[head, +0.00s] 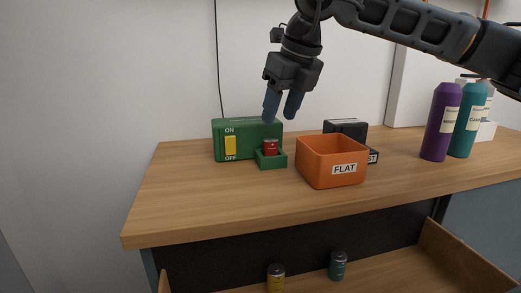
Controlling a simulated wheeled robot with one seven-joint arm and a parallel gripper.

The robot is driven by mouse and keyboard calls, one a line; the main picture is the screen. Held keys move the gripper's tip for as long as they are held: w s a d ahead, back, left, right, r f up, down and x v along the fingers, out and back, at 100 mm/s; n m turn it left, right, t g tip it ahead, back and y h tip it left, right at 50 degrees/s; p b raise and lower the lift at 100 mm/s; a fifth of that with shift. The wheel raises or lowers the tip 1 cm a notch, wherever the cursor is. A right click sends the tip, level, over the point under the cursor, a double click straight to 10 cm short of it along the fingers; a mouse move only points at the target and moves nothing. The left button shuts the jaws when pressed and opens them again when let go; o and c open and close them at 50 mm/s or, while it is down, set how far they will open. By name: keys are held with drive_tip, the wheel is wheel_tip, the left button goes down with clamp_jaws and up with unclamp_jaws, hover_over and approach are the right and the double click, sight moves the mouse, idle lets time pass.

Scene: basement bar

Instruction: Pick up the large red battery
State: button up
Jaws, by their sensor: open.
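A red cylinder with a dark top (270,147), apparently the red battery, stands upright in a small green open holder (272,163). The holder sits at the front of a green box (219,150) with a yellow switch marked ON and OFF. The holder's front wall hides the lower part of the red cylinder. My gripper (280,118) is open and empty, its fingers pointing down. In the picture it appears just above the red cylinder, apart from it; the exact distance cannot be told.
An orange bin (315,172) labelled FLAT stands right of the holder, with a black device (345,127) behind. Purple (440,122) and teal (465,122) bottles stand at the right. The wooden counter's (190,205) front left is clear. Yellow (276,279) and green (338,266) cylinders stand in the open drawer below.

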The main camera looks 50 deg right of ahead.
sight(271, 139)
drive_tip(key=x, duration=0.7)
drive_tip(key=shift+a+b, duration=0.15)
drive_tip(key=shift+b, duration=0.2)
drive_tip(key=shift+s+r, duration=0.1)
clamp_jaws()
